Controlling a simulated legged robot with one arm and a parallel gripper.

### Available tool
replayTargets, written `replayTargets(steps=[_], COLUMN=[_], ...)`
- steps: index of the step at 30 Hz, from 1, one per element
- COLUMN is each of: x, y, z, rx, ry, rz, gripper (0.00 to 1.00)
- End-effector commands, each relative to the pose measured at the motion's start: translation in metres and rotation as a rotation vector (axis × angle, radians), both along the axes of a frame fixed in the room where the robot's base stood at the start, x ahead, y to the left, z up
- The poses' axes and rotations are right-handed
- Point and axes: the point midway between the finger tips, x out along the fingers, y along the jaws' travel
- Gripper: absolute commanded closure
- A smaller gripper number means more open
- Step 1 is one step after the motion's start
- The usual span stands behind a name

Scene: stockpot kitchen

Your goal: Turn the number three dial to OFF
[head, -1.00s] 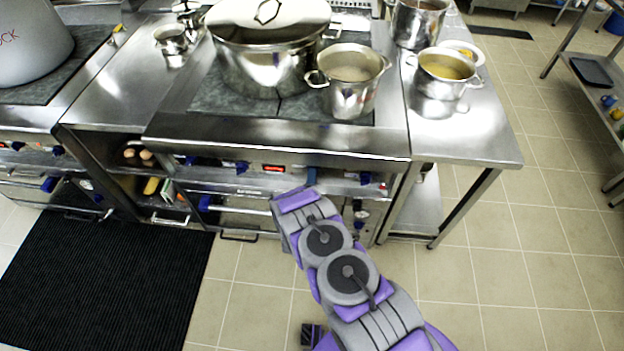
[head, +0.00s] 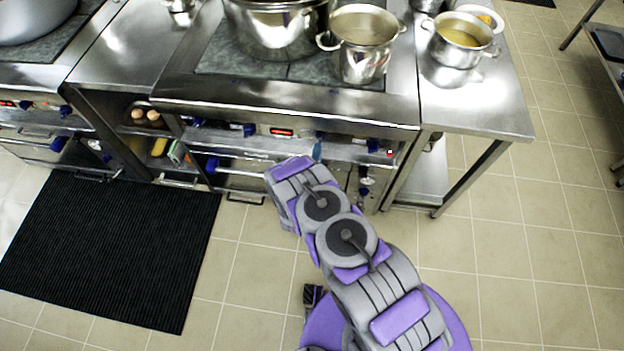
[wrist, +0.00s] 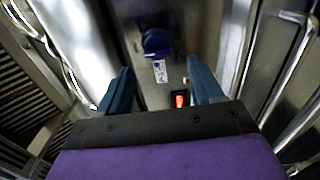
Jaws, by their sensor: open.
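A blue dial (wrist: 156,42) sits on the steel panel in the wrist view, with a small white label (wrist: 160,71) beside it. The label's mark is too blurred to read surely, so I cannot tell whether this is number three. My gripper (wrist: 158,66) is open, its blue fingers apart on either side of the line to the dial, with nothing between them. The dial is beyond the fingertips. In the head view my arm reaches the stove front, and a blue fingertip (head: 317,151) shows at the control panel. Blue dials (head: 247,130) show left of it.
A red lit display (wrist: 181,99) is near the right finger. A large stockpot (head: 275,32) and a smaller pot (head: 361,60) stand on the stove. A side table (head: 480,110) is at the right. A black mat (head: 110,245) lies on the floor; tiles around are clear.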

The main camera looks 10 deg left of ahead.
Motion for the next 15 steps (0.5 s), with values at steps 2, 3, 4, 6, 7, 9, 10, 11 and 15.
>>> replayTargets(steps=[2, 3, 4, 6, 7, 9, 10, 11, 15], x=[-0.019, -0.028, -0.035, -0.051, -0.057, -0.072, -0.078, -0.083, -0.105], y=[0.003, 0.004, 0.004, 0.005, 0.005, 0.005, 0.006, 0.006, 0.006], z=[0.001, 0.001, 0.001, 0.000, 0.000, 0.001, 0.000, 0.000, 0.000], rx=[-0.003, -0.003, -0.004, -0.005, -0.004, -0.004, -0.004, -0.003, -0.003], ry=[0.000, 0.001, 0.001, 0.004, 0.004, 0.003, 0.003, 0.003, 0.003], rz=[0.005, 0.006, 0.006, 0.007, 0.008, 0.006, 0.006, 0.006, 0.006], gripper=[0.34, 0.34, 0.34, 0.34, 0.34, 0.34, 0.34, 0.34, 0.34])
